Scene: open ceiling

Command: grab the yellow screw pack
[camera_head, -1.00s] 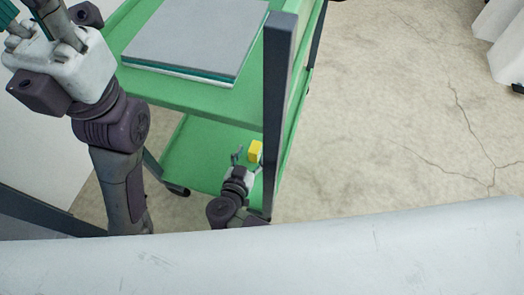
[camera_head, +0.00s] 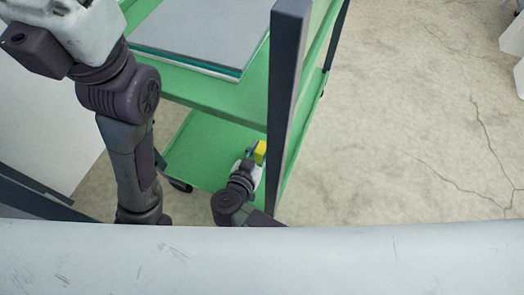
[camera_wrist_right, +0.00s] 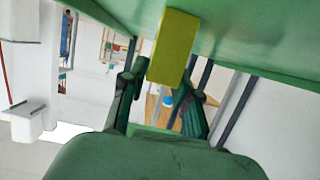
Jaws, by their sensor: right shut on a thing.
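The yellow screw pack (camera_head: 261,147) is a small yellow block at the lower green shelf of the cart, partly hidden by my right gripper (camera_head: 255,156) and close to the dark post. In the right wrist view, the yellow pack (camera_wrist_right: 173,48) stands upright between the two dark green fingers of my right gripper (camera_wrist_right: 165,88), which is shut on it. Its upper end is near the green shelf surface.
The green cart's lower shelf (camera_head: 205,150) lies under its upper shelf (camera_head: 205,97), which holds a flat grey panel (camera_head: 200,35). A dark post (camera_head: 284,100) stands just right of my right gripper. The cracked floor (camera_head: 410,110) to the right is clear.

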